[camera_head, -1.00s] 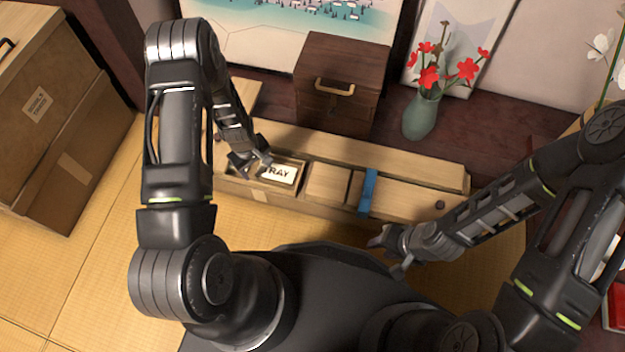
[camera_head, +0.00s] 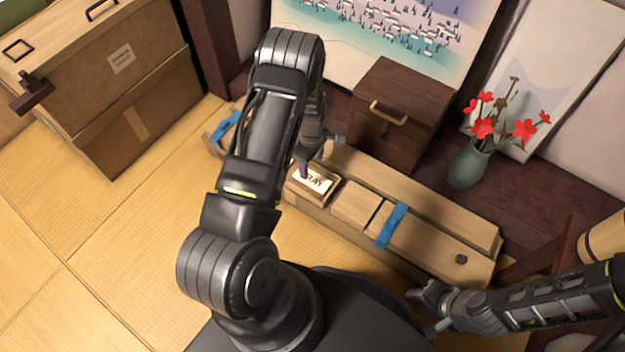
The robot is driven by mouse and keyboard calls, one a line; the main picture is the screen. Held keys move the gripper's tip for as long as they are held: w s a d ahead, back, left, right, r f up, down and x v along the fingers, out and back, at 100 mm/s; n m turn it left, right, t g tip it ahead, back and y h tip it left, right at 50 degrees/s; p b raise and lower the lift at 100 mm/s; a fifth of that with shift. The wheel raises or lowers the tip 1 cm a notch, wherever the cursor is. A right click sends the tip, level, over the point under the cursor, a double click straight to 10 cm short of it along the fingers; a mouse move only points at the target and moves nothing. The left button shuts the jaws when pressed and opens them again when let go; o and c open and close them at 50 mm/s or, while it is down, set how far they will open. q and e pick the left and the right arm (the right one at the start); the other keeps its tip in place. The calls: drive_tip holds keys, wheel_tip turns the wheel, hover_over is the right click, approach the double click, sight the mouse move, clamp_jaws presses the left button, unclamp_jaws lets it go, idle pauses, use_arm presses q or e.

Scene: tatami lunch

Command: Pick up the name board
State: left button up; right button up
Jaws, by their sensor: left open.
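A small white board with dark lettering ending in "RAY" (camera_head: 318,184), which looks like the name board, lies in the left end compartment of a long wooden box (camera_head: 345,240). My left gripper (camera_head: 319,155) is open at the board's far side. One fingertip overlaps the board's upper left in the picture, and I cannot tell if it touches. My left arm hides the area left of the board. My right gripper (camera_head: 430,309) is open and empty, near the box's front right end and apart from it.
A blue strap (camera_head: 393,225) crosses the box lid. A dark wooden cabinet (camera_head: 405,115) stands behind it. A green vase (camera_head: 467,166) with red flowers stands at right. A large brown chest (camera_head: 130,85) is at upper left. Tatami floor at left is clear.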

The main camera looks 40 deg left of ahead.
sight(312, 179)
use_arm(q)
drive_tip(key=shift+f+b, duration=0.4)
drive_tip(key=shift+f, duration=0.9)
wheel_tip(312, 179, down, 5)
drive_tip(key=shift+d+f+b, duration=0.1)
drive_tip(key=shift+f+b, duration=0.05)
drive_tip(key=shift+b, duration=1.1)
drive_tip(key=c, duration=1.1)
drive_tip(key=shift+c, duration=0.2)
wheel_tip(312, 179, up, 10)
drive_tip(key=p, duration=0.3)
drive_tip(key=shift+p, duration=0.4)
